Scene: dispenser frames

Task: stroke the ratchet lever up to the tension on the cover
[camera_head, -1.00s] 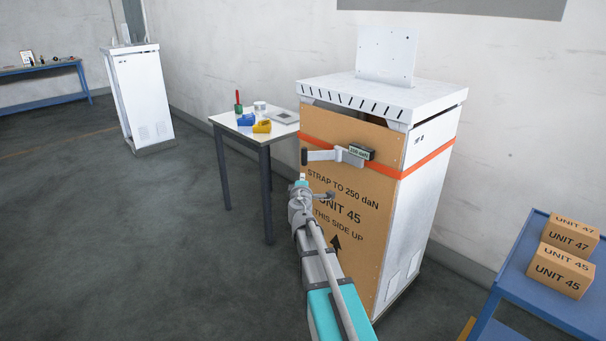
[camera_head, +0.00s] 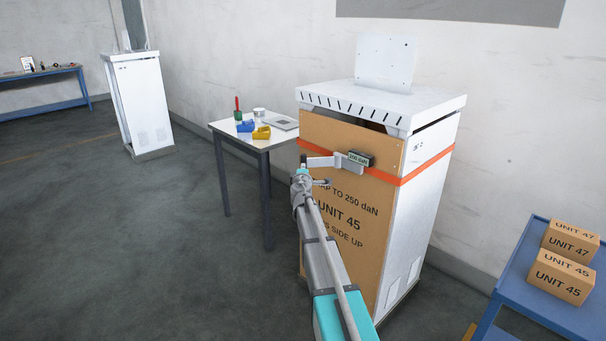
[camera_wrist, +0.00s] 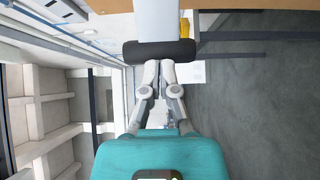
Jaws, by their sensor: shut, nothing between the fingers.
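The brown cover (camera_head: 350,265) on the white cabinet reads "STRAP TO 250 daN", partly hidden by my arm. An orange strap (camera_head: 425,164) runs around it. The ratchet with its small dark readout (camera_head: 360,158) sits on the strap; its figure is too small to read surely. The pale ratchet lever (camera_head: 325,161) points left, with a dark grip at its end. In the wrist view the dark grip (camera_wrist: 160,51) lies across the fingertips. My gripper (camera_head: 301,170) is shut and empty, just under the grip; I cannot tell whether it touches.
A small table (camera_head: 228,128) with blue and yellow items stands left of the cabinet. A blue cart (camera_head: 530,300) with cartons is at the right. Another white cabinet (camera_head: 137,95) stands at the back left. The floor on the left is clear.

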